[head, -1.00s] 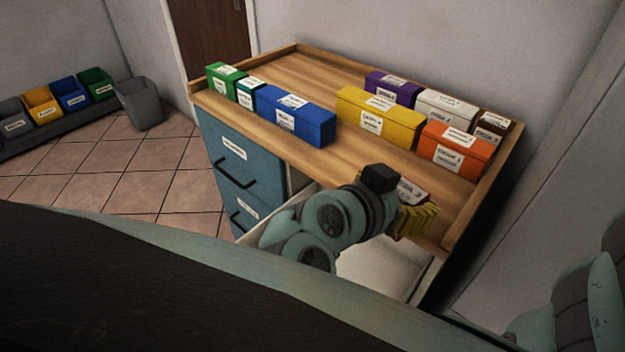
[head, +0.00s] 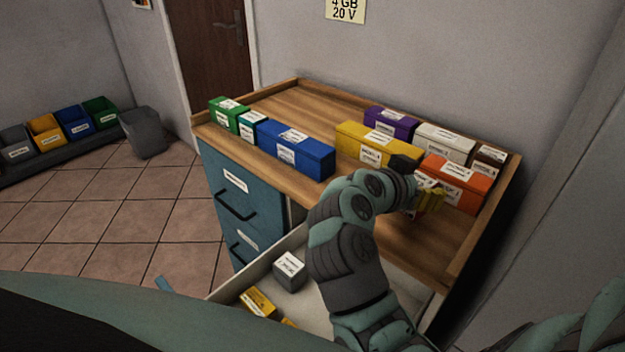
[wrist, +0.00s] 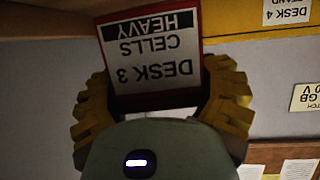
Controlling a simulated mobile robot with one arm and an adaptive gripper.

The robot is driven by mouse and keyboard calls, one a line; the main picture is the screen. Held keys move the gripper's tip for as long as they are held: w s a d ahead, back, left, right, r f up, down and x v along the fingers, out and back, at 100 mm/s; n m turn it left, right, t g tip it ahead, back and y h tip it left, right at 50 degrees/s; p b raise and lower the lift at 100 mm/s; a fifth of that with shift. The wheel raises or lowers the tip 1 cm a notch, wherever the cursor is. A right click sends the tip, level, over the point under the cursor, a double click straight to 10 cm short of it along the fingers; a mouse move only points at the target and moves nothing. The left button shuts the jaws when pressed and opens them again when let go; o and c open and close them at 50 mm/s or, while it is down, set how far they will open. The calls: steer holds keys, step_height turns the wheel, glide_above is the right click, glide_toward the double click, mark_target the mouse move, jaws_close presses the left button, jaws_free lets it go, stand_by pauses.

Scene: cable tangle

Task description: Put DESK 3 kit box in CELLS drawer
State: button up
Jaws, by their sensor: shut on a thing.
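The DESK 3 kit box is red with a white label; in the wrist view its label (wrist: 155,62) reads DESK 3, CELLS, HEAVY, upside down. My gripper (head: 430,200) has its yellow fingers shut on both sides of this box. In the head view the box (head: 424,181) is mostly hidden by my gripper, over the right front of the desk top; I cannot tell its exact height. An open white drawer (head: 265,262) lies below the desk top under my arm. Its front and any label are out of view, so I cannot tell if it is CELLS.
The drawer holds a grey box (head: 289,270) and a yellow box (head: 258,302). Blue closed drawers (head: 240,195) are to its left. On the desk top, an orange box (head: 458,180), a yellow box (head: 350,142) and a blue box (head: 300,150) stand near my gripper. The front middle is clear.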

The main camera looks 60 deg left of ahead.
steer(key=shift+w+a+f, duration=0.1)
steer(key=shift+w+f, duration=0.1)
steer(key=shift+f, duration=0.35)
steer(key=shift+w+a+f, duration=0.1)
steer(key=shift+w+f, duration=0.05)
steer(key=shift+f, duration=0.4)
steer(key=shift+s+d+f, duration=0.1)
steer(key=shift+f, duration=0.35)
steer(key=shift+r, duration=0.1)
steer(key=shift+f+b, duration=0.2)
steer(key=shift+b, duration=0.15)
steer(key=o, duration=1.3)
steer(key=shift+s+r+p, duration=0.1)
steer(key=shift+p, duration=0.5)
